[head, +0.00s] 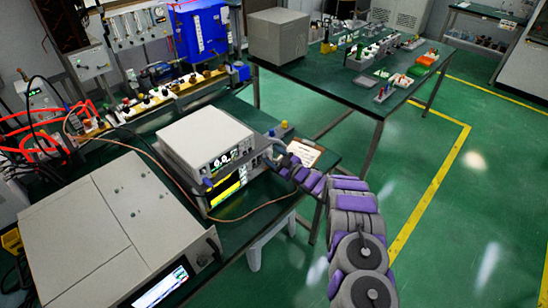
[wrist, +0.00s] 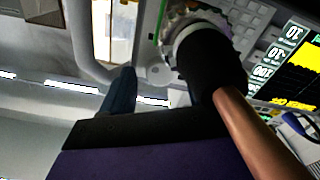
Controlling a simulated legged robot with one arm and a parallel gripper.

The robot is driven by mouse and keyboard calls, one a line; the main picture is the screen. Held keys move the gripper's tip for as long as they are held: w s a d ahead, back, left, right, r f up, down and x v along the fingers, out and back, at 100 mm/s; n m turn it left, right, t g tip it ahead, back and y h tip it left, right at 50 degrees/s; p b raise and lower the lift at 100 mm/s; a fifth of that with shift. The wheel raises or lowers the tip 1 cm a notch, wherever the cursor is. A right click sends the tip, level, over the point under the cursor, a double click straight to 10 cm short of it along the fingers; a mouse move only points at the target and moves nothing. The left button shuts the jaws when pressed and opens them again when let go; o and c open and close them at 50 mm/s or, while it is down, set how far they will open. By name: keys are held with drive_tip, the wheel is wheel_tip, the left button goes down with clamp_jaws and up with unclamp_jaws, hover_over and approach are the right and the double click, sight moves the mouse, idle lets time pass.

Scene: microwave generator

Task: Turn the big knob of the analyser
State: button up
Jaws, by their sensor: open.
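The analyser (head: 228,188) is the lower of two stacked instruments in the head view, with a yellow trace on its screen. My gripper (head: 274,152) is at the right end of the analyser's front. In the wrist view it is open (wrist: 160,98), with one dark finger clear at left. The other finger is largely hidden behind a cable. A small round grey part (wrist: 158,75) shows just past the fingertips. I cannot tell whether it is the big knob or whether I touch it.
A copper-coloured cable (wrist: 250,130) with a black end crosses close to my gripper and meets a knurled connector (wrist: 180,22). A white instrument (head: 207,138) sits on top of the analyser. A clipboard (head: 304,152) lies to the right. A large grey unit (head: 110,235) stands at front left.

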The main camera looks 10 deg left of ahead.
drive_tip(key=shift+s+d, duration=0.1)
drive_tip(key=p+v, duration=0.3)
drive_tip(key=v, duration=1.4)
drive_tip(key=shift+d+f, duration=0.1)
